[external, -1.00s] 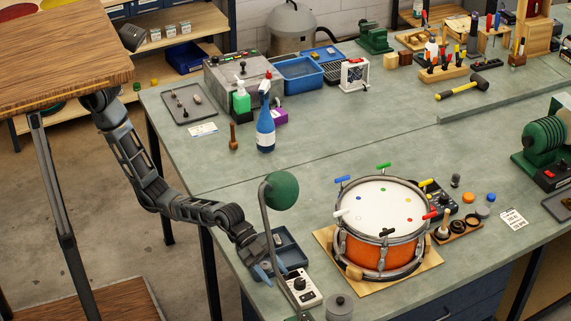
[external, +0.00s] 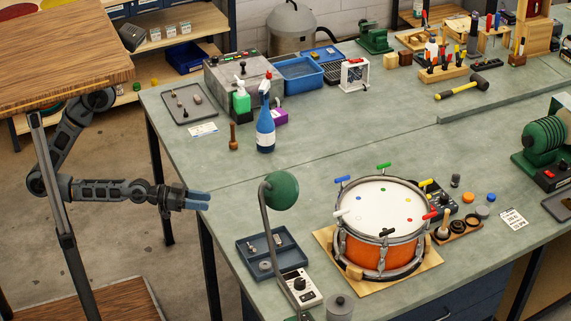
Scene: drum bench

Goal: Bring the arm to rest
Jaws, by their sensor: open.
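My gripper (external: 198,200) is at the left edge of the workbench, at the end of my folded dark arm. Its two blue fingers point right, toward the bench, and hold nothing that I can see. The gap between the fingers is small in this view. The arm hangs under the wooden top at the upper left, with its elbow low at the left and the forearm nearly level.
A blue spray bottle (external: 265,132) stands farther back. Open floor lies left of the bench.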

